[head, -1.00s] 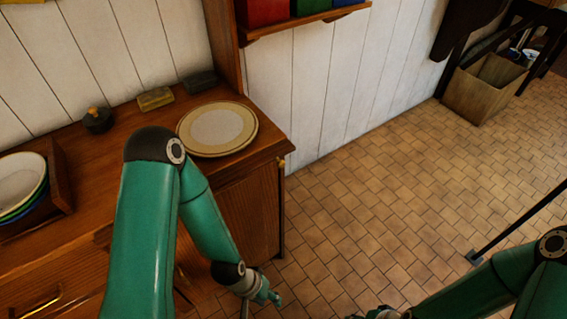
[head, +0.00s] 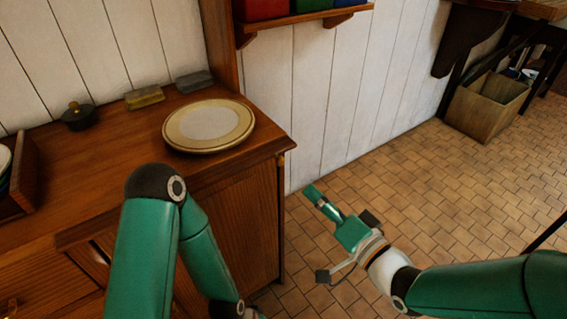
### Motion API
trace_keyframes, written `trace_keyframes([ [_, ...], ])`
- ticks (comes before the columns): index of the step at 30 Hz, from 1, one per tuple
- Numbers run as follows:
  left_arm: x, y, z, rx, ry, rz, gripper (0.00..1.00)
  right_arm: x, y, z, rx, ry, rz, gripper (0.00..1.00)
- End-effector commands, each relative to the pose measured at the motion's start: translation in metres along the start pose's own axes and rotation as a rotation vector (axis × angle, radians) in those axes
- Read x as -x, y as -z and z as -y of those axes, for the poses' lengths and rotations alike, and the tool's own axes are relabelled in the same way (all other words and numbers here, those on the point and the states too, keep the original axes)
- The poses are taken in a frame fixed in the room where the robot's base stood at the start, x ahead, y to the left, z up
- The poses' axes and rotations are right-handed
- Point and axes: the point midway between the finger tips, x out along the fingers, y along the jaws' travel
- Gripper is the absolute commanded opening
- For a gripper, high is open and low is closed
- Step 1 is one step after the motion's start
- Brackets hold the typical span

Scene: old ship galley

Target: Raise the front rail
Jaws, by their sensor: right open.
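The wooden counter (head: 95,160) stands at the left, its front edge running to a corner near the middle. I cannot make out a separate front rail on it. My right gripper (head: 347,247) is open and empty, over the floor to the right of the cabinet's side. Its dark finger pads are apart, and it is clear of the counter. My left arm (head: 150,255) reaches across the front of the counter and hides part of its edge and drawers. Its far end leaves the bottom of the picture, so the left gripper is hidden.
A plate (head: 208,126) lies near the counter's right end. Behind it are a dark lidded pot (head: 79,117), a yellow block (head: 144,97) and a grey block (head: 195,82). A box (head: 487,108) stands by the far wall. The tiled floor (head: 440,200) at the right is open.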

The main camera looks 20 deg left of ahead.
Motion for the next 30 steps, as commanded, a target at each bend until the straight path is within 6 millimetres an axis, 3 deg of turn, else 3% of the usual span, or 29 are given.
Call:
trace_keyframes([
  [9, 0.007, 0.0, -0.003, 0.0, 0.0, 0.0, 0.39, -0.07, -0.001, 0.0, 0.001, -0.001, 0.003, 0.52],
  [16, 0.012, 0.0, -0.004, 0.0, 0.0, 0.0, 0.39, -0.113, -0.001, -0.001, 0.001, -0.003, 0.001, 0.52],
  [22, 0.013, 0.0, -0.005, 0.0, 0.0, 0.0, 0.39, -0.132, 0.0, -0.002, 0.0, -0.004, 0.001, 0.52],
  [30, 0.013, 0.0, -0.005, 0.0, 0.0, 0.0, 0.39, -0.137, 0.0, -0.002, 0.0, -0.005, 0.0, 0.52],
])
